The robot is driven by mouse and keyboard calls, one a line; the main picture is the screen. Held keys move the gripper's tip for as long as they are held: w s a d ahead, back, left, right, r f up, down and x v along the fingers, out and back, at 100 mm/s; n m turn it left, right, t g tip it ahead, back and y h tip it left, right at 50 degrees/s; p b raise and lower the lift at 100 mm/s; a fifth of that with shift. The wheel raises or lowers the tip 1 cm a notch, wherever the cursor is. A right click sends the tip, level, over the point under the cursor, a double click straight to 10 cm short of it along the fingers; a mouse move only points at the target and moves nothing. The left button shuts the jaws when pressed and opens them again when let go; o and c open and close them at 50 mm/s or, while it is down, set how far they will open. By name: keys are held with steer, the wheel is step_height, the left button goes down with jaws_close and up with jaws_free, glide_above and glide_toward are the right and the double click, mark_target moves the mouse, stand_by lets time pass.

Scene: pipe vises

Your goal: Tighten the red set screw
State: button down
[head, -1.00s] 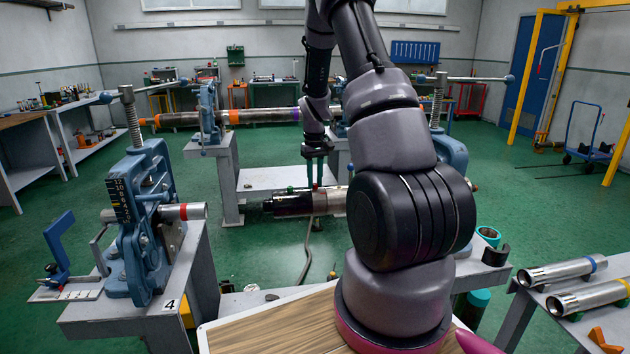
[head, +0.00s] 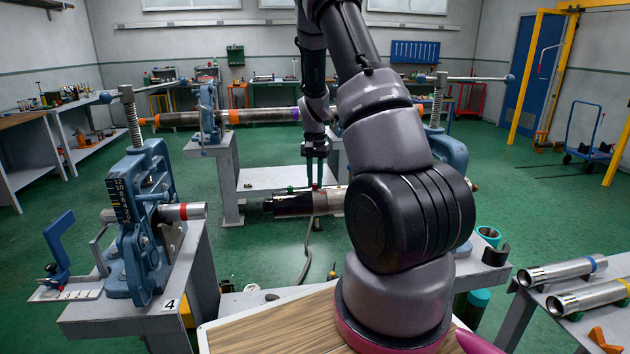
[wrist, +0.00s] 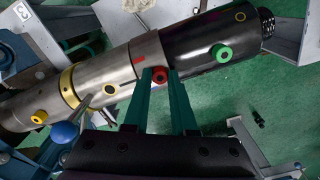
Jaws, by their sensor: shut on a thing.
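The red set screw (wrist: 160,75) sits on the side of the steel and black pipe assembly (wrist: 210,50), beside the seam between the grey sleeve and the black section. In the head view the pipe (head: 293,206) lies level in mid-room, its right part hidden behind my arm. My gripper (wrist: 158,80) is shut on the red set screw, a green finger on each side of its head. In the head view my gripper (head: 316,183) points down onto the top of the pipe. How deep the screw sits cannot be told.
A blue vise (head: 140,225) with a scale stands at left. A blue ball handle (wrist: 65,132) is near my gripper's left. Two pipes (head: 555,272) lie on the right bench.

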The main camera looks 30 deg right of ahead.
mark_target(315, 184)
steer(key=shift+w+r+m, duration=0.1)
steer(key=shift+m, duration=1.9)
steer(key=c, duration=0.7)
jaws_free()
steer(key=shift+c, duration=0.2)
step_height(315, 184, up, 11)
